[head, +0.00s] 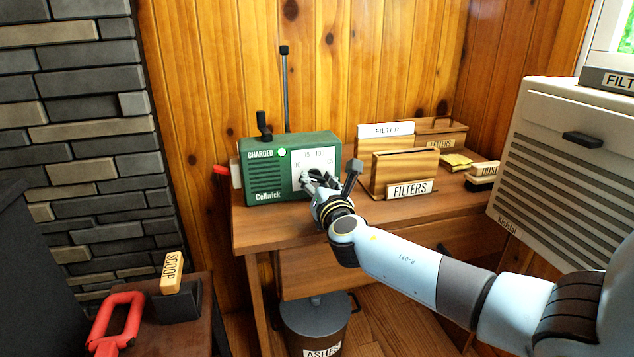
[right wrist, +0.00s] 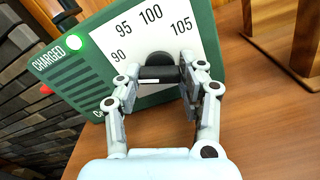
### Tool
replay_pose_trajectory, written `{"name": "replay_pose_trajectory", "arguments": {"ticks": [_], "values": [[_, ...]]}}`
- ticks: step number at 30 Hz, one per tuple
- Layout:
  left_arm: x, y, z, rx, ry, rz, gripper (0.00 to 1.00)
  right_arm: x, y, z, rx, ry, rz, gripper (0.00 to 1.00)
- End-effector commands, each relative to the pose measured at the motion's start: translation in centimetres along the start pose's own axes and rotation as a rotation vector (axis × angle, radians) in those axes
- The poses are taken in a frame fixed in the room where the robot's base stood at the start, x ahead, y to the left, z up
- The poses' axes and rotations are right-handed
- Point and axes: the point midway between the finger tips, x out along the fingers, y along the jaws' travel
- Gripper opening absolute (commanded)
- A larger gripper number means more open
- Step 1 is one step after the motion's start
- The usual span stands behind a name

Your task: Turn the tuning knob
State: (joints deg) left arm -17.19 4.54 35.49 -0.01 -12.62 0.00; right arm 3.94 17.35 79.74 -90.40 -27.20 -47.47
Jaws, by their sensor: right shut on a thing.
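The green radio (head: 262,169), labelled CHARGED and Cellwick, stands on the wooden desk. Its white dial (head: 316,158) shows 90, 95, 100 and 105. My right gripper (head: 314,178) is at the lower part of the dial. In the right wrist view, the black tuning knob (right wrist: 158,70) sits between the two fingers of the right gripper (right wrist: 160,80), which is shut on it. The fingers hide part of the knob in the head view. A green light (right wrist: 73,42) glows beside the word CHARGED. My left gripper is not in view.
On the desk (head: 350,222), a wooden FILTERS holder (head: 403,172) stands right of the radio. A DUST brush (head: 483,176) lies farther right. A large vented Kichtal unit (head: 560,160) is at the right. A SCOOP block (head: 172,272) and red handle (head: 115,320) are lower left.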

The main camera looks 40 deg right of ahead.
Motion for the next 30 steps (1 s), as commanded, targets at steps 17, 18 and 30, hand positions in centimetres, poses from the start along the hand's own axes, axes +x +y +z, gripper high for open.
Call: {"name": "replay_pose_trajectory", "arguments": {"ticks": [17,18,30], "values": [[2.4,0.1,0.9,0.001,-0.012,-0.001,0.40,-0.1,-0.1,-0.4,0.257,0.002,0.000,0.08],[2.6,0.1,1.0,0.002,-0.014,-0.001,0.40,-0.1,-0.1,-0.4,0.291,0.002,0.000,0.08],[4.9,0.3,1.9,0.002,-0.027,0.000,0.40,-0.1,-0.1,-0.3,0.608,0.002,-0.001,0.08]]}}
